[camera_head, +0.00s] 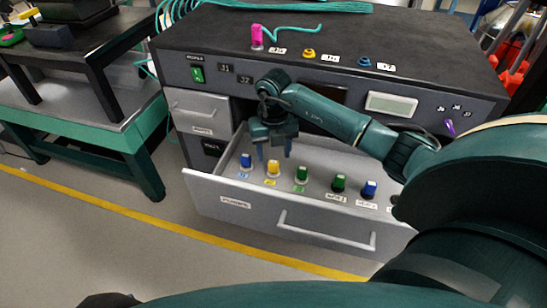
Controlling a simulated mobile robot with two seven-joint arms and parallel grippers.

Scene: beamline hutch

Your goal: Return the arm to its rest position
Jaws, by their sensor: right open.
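My right arm reaches in from the right, a dark green arm, with its gripper (273,158) pointing down over the open drawer. The gripper's fingers are apart and nothing shows between them. The fingertips hang above the left part of the open drawer (215,187), close to the blue-capped plug and the yellow-capped plug (273,168); I cannot tell whether they touch. A dark rounded piece at the bottom left edge may be part of my left arm. My left gripper does not show.
The drawer holds several capped plugs, including a blue one (246,161) and a green one (301,175). The cabinet top (210,35) carries a pink plug (257,36), a yellow ring (309,53) and a blue ring (364,62). A green-framed table (100,140) stands left. Open floor lies in front.

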